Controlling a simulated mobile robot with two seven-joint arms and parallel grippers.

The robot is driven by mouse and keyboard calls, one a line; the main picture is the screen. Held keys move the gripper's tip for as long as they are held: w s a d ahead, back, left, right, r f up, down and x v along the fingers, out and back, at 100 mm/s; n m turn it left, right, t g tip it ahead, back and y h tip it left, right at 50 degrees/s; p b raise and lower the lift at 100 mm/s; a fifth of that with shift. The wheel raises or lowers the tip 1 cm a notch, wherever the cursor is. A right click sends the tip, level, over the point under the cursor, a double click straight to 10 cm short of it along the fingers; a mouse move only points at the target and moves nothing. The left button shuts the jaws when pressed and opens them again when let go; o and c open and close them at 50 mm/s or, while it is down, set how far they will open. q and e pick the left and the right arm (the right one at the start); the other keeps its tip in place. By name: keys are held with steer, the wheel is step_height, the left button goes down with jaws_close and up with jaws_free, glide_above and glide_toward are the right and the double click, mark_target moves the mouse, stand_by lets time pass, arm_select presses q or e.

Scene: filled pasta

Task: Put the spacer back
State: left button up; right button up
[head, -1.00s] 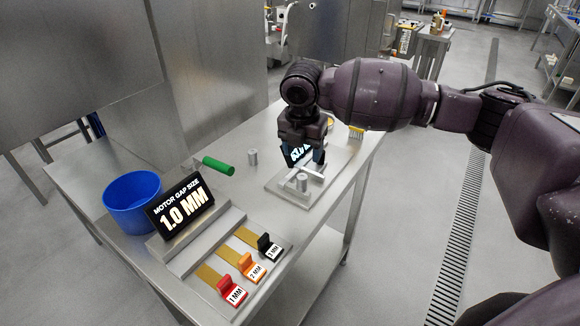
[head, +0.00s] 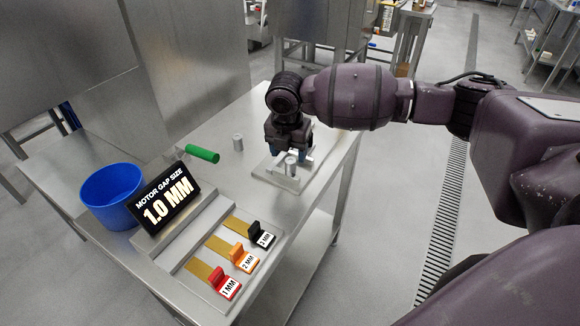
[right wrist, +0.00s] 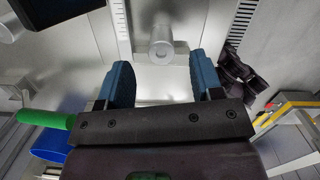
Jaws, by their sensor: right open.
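Three spacers lie in the tiered metal rack (head: 213,217) in the head view: a red 1 MM one (head: 225,283), an orange 2 MM one (head: 243,258) and a black 3 MM one (head: 262,235). A black sign (head: 163,200) reads "MOTOR GAP SIZE 1.0 MM". My right gripper (head: 289,150) is over the metal plate fixture (head: 283,181), away from the rack. In the right wrist view its blue fingers (right wrist: 160,68) are apart with nothing held. A metal cylinder (right wrist: 161,48) stands just beyond the fingertips. My left gripper is out of view.
A blue bucket (head: 112,195) stands left of the sign. The table's right edge drops to the floor. My right forearm covers the table's far right part.

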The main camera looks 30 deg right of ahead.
mark_target(290, 160)
steer(key=f, duration=0.3)
steer(key=shift+w+d+f, duration=0.1)
steer(key=shift+d+f, duration=0.1)
steer(key=shift+d, duration=0.05)
steer(key=shift+c, duration=0.4)
steer(key=c, duration=1)
steer(key=shift+r, duration=0.15)
